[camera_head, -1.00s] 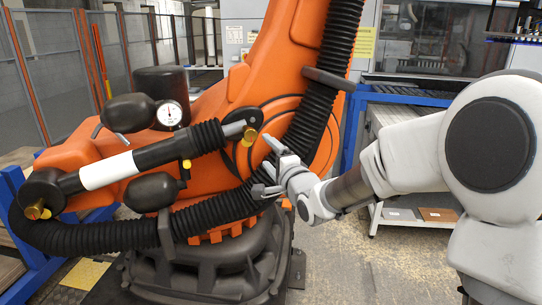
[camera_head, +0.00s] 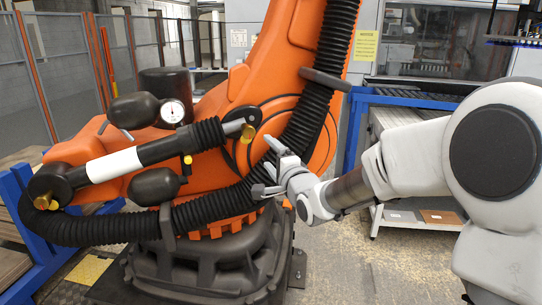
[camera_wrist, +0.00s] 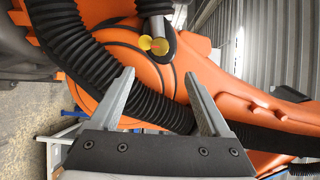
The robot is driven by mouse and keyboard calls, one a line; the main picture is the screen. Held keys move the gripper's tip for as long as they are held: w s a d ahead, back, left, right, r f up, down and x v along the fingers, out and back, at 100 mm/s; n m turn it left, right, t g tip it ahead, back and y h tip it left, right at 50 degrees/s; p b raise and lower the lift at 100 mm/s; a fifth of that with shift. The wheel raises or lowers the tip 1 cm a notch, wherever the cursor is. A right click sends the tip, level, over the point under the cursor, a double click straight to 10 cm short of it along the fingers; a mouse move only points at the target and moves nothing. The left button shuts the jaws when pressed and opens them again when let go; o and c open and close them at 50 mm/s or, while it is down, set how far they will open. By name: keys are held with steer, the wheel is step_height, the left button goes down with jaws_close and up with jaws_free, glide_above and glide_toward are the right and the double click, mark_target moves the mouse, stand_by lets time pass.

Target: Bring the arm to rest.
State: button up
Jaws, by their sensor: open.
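My arm reaches in from the right in the head view, its white and grey links bent at the elbow. My gripper (camera_head: 271,167) stands in front of the big orange industrial robot (camera_head: 285,60) and its black ribbed hose (camera_head: 325,90). In the wrist view my gripper (camera_wrist: 160,82) is open, with two grey fingers apart and nothing between them. Behind the fingers are the hose (camera_wrist: 85,55) and the orange body (camera_wrist: 130,45). I cannot tell from these views how much room lies between the fingertips and the hose.
A white-grey bench (camera_head: 415,217) with two small boards under a blue-framed conveyor (camera_head: 410,98) stands behind my arm. A blue frame (camera_head: 20,200) is at the left, and fence panels (camera_head: 65,75) stand behind. The floor (camera_head: 375,265) at lower middle right is clear.

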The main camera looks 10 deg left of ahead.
steer(key=shift+d, duration=0.1)
steer(key=s+d+n+g+h, duration=0.5)
steer(key=s+d+n+h, duration=0.25)
steer(key=s+d, duration=0.85)
steer(key=s+d+f+n+g, duration=0.2)
steer(key=s+d, duration=0.1)
steer(key=s, duration=0.6)
steer(key=s+d+f+n+g+h, duration=0.1)
steer(key=s+d+f+n+g, duration=0.1)
steer(key=s, duration=0.8)
steer(key=shift+s+d+f+n+g, duration=0.25)
steer(key=shift+d+f+n+g, duration=0.1)
steer(key=shift+d+f+g, duration=0.25)
